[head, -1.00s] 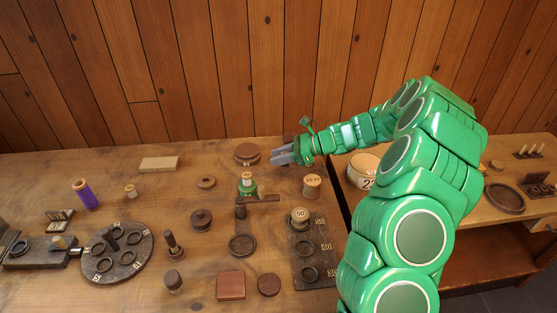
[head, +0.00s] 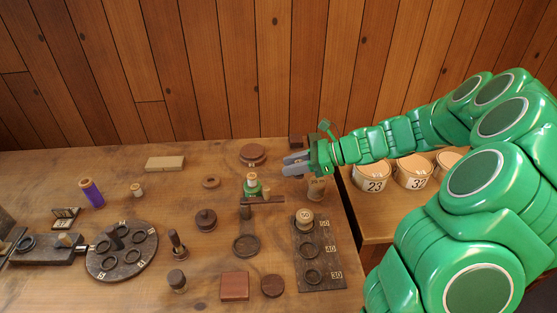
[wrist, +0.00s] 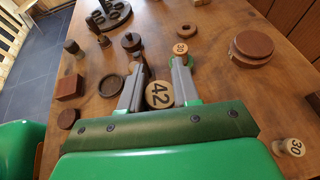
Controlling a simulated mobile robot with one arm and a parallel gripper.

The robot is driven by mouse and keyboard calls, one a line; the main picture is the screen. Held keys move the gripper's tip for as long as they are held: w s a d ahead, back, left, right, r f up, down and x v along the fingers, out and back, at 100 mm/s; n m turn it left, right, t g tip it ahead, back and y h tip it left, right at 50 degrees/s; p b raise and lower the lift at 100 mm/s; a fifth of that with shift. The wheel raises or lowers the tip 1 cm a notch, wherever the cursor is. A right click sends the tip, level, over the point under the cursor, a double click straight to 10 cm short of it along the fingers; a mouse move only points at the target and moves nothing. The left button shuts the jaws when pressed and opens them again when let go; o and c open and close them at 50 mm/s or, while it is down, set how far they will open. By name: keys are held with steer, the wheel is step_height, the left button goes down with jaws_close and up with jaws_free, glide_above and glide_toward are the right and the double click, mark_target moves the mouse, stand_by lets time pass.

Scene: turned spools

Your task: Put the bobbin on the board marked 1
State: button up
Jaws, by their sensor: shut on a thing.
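My gripper (head: 296,165) is over the back right of the table, fingers pointing left. In the wrist view a round bobbin end marked 42 (wrist: 159,95) shows between the fingers (wrist: 160,66), which are closed on it; the head view mostly hides it. The round dark board (head: 122,262) with several ring recesses lies at left. A long dark board (head: 321,283) with ring recesses and labels lies at front right, a spool (head: 305,217) on its far end. I cannot make out a plain 1 on any board.
A bracket stand (head: 262,199) with a green-banded spool (head: 251,184), a stacked disc (head: 253,153) and a dark knob (head: 206,219) are left of my gripper. Cups marked 23 (head: 373,176) and 32 (head: 411,173) stand right, on another table. The back left is fairly clear.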

steer(key=shift+s, duration=0.15)
steer(key=w+a+r+n, duration=0.1)
steer(key=w+a, duration=0.2)
steer(key=a, duration=1)
steer(key=w+a+r, duration=0.1)
steer(key=w+a, duration=0.3)
steer(key=a, duration=0.8)
steer(key=w+a+n, duration=0.1)
steer(key=w+a, duration=0.2)
steer(key=a, duration=1)
glide_above(161, 162)
steer(key=shift+w+a+f, duration=0.1)
steer(key=shift+f, duration=2.35)
steer(key=shift+w+f, duration=0.1)
steer(key=shift+f, duration=3.8)
steer(key=o, duration=1)
steer(key=shift+f, duration=0.1)
